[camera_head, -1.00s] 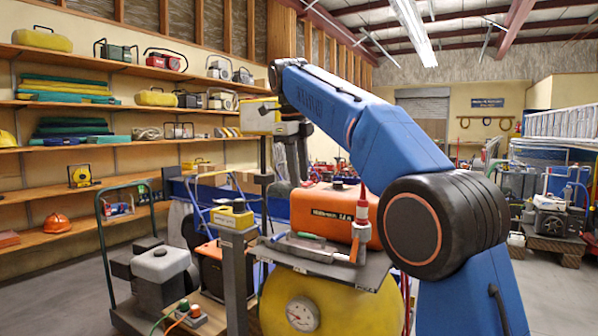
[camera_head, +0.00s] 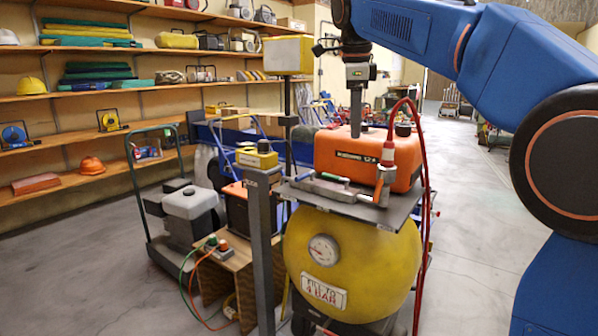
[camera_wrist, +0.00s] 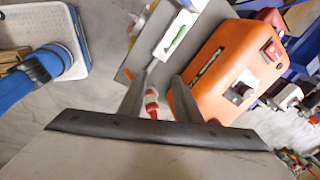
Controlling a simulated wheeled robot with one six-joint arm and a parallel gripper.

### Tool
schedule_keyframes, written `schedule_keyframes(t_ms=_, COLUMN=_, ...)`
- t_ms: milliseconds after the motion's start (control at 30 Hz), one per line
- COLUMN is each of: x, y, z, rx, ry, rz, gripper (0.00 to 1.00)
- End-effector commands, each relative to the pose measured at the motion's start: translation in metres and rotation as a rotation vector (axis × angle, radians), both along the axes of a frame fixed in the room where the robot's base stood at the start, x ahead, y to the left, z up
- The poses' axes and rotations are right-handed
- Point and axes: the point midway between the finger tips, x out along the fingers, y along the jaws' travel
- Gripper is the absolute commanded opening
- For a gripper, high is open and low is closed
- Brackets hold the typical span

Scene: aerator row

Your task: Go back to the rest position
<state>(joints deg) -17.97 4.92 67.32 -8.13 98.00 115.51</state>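My gripper (camera_head: 356,128) points down from the raised blue arm in the head view. In that view it appears over the orange compressor box (camera_head: 345,160). In the wrist view my gripper (camera_wrist: 159,76) shows two dark fingers spread apart with nothing held between them. A red and white fitting (camera_wrist: 152,104) shows beyond the gap, apart from the fingers as far as I can tell. The same fitting (camera_head: 388,160) stands upright in the head view with a red hose (camera_head: 422,200) looping from it.
The yellow tank (camera_head: 365,255) with a gauge carries a grey plate (camera_head: 405,208) under the compressor box. A yellow box on a post (camera_head: 287,55) stands left of my gripper. A grey post (camera_head: 261,240) stands in front. The floor at right (camera_head: 480,230) is clear.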

Motion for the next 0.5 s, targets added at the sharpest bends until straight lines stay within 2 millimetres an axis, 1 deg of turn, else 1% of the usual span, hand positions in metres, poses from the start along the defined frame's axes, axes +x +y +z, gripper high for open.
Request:
schedule_keyframes(t_ms=33, x=-0.013, y=-0.011, z=-0.004, rx=-0.007, ry=-0.001, rz=0.054, gripper=0.31)
schedule_keyframes(t_ms=267, x=-0.064, y=-0.049, z=-0.037, rx=-0.054, ry=-0.011, rz=0.349, gripper=0.31)
schedule_keyframes(t_ms=367, x=-0.089, y=-0.064, z=-0.055, rx=-0.076, ry=-0.018, rz=0.476, gripper=0.31)
schedule_keyframes(t_ms=500, x=-0.124, y=-0.082, z=-0.084, rx=-0.115, ry=-0.029, rz=0.651, gripper=0.31)
